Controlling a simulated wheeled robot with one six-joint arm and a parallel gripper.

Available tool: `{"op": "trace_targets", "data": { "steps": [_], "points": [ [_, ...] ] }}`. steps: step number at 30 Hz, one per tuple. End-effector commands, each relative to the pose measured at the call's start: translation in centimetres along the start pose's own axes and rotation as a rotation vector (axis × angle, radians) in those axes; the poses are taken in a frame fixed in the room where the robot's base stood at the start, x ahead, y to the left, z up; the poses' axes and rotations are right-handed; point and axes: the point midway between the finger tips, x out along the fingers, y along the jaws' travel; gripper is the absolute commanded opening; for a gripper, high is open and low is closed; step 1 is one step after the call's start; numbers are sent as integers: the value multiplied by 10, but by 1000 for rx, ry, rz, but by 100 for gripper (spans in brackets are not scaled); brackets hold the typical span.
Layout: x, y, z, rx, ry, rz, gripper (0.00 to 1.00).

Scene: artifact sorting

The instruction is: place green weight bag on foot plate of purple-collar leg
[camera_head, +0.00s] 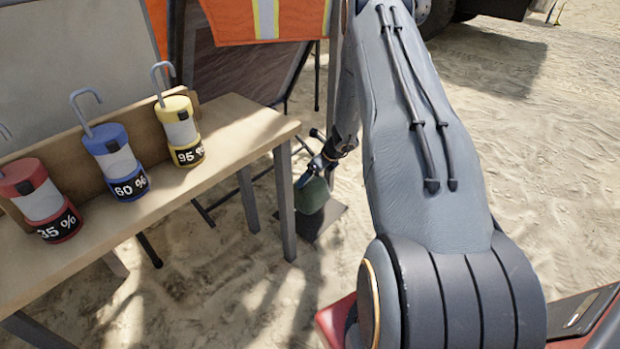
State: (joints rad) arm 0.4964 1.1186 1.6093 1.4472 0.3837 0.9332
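The green weight bag (312,196) is small and dark green, low down beyond the table's right end. My gripper (308,174) is at the top of the bag, reaching down from my arm. The fingers are small and partly merged with the bag, so whether they are closed on it is unclear. A flat dark foot plate (332,213) lies on the sand, with the bag over or on it; I cannot tell if they touch. A dark pole (317,75) stands behind. I see no purple collar; my arm hides part of that area.
A wooden table (235,125) with grey legs stands left, close to the bag. It holds red (42,200), blue (116,162) and yellow (180,132) hooked cylinders. An orange vest (265,20) hangs behind. Open sand (560,150) lies to the right.

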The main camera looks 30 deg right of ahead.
Motion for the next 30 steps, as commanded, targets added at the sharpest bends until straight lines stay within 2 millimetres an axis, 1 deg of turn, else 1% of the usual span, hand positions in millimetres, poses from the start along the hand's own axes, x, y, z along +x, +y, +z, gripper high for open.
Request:
{"op": "trace_targets", "data": {
  "steps": [1, 3, 8, 10, 15, 19, 21, 30],
  "points": [
    [7, -2, -1, 0, -4, -2, 21],
    [12, -1, -4, 0, -4, -2, 21],
    [18, -1, -7, -2, -5, -2, 21],
    [23, 0, -9, -2, -5, -1, 21],
    [43, 1, -21, -2, -4, 0, 21],
    [56, 0, -28, -2, -4, 0, 21],
    [58, 0, -29, -3, -5, -1, 21],
    [58, 0, -29, -4, -5, -1, 21]
  ]
}}
